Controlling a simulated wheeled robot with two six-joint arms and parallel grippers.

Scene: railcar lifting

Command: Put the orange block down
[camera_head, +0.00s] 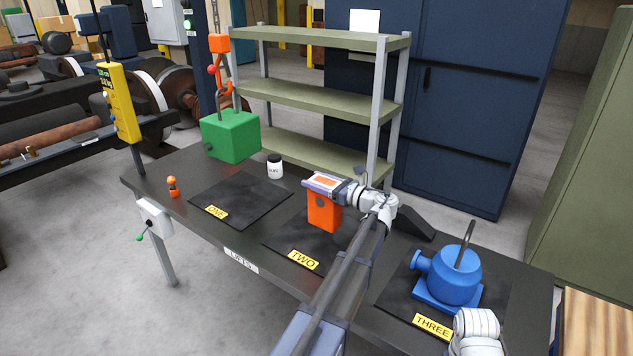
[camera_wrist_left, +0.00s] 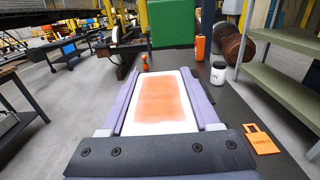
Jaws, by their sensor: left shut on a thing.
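The orange block (camera_head: 323,212) is upright, with a round dark spot on its side. My left gripper (camera_head: 325,184) is shut on its top and holds it over the black mat labelled TWO (camera_head: 285,240). I cannot tell whether its base touches the mat. In the left wrist view the purple fingers of my left gripper (camera_wrist_left: 163,98) lie either side of a white-edged orange surface; the block's lower part is hidden there. My right gripper is not in view.
Mat ONE (camera_head: 240,200) is bare. A green block with a hook (camera_head: 230,138) and a white jar (camera_head: 275,167) stand behind it. A blue lidded casting (camera_head: 455,278) stands on mat THREE. Olive shelves (camera_head: 315,92) rise behind the table. An orange tag (camera_wrist_left: 262,138) shows in the wrist view.

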